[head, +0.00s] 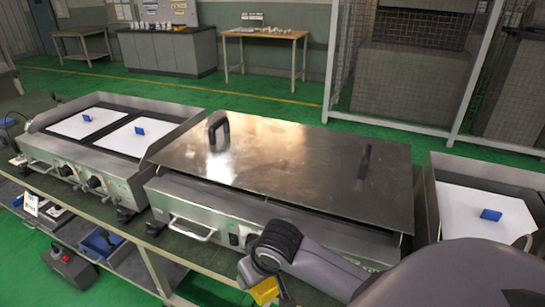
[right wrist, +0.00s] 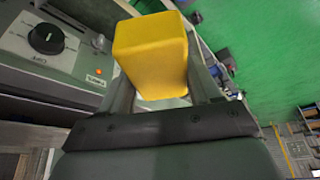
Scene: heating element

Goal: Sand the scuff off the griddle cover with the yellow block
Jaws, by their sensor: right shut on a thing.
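The griddle cover (head: 290,155) is a wide steel plate lying shut on the middle griddle (head: 205,195). A dark handle (head: 217,130) stands near its left back part, and a dark upright mark, a handle or its reflection, shows at the right. Pale hazy patches show on its left half; I cannot tell scuff from reflection. My right gripper (right wrist: 163,95) is shut on the yellow block (right wrist: 152,55). In the head view the yellow block (head: 264,291) is low in front of the middle griddle, below the cover and apart from it, partly hidden by my right arm. My left gripper is out of view.
A griddle with white plates (head: 85,125) and blue clips stands left; another (head: 485,212) stands right. Front knobs and a bar handle (head: 192,228) stick out near my right arm. A lower shelf holds blue bins (head: 103,243). The air above the cover is clear.

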